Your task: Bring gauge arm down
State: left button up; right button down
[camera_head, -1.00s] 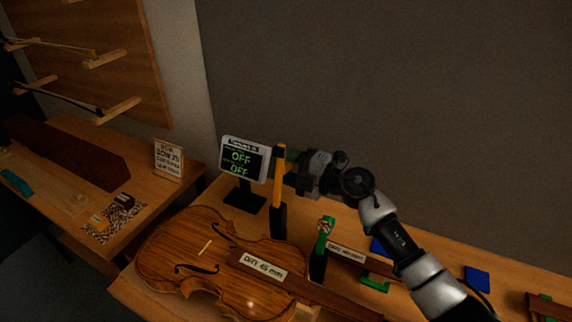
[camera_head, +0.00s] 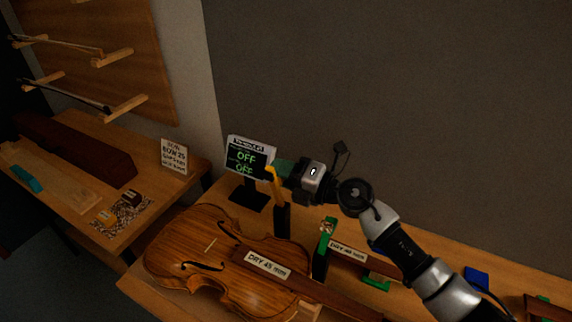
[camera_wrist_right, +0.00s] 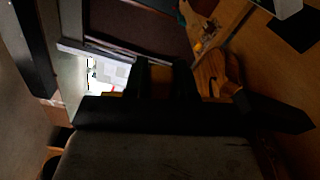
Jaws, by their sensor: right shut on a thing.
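The gauge arm (camera_head: 277,188) is a yellow-orange lever on a black post (camera_head: 282,220), behind the violin body and just right of the display. Its upper end looks bent over towards the left. My right gripper (camera_head: 273,171) is shut on the lever near its top, coming in from the right. In the right wrist view, an orange-brown piece (camera_wrist_right: 160,83) shows between the dark fingers. The display (camera_head: 250,158) reads OFF on both lines. My left gripper is in no view.
A violin (camera_head: 195,262) lies in front of the post, with a "DRY 45 mm" label on its neck. A green-topped stand (camera_head: 326,240) is close on the right. Blue blocks and another labelled neck lie further right. A side table (camera_head: 60,185) stands left.

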jog(key=c, duration=0.9)
grip_release()
jog(key=shift+d, duration=0.15)
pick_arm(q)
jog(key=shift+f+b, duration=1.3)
pick_arm(e)
jog(key=shift+v, duration=5.35)
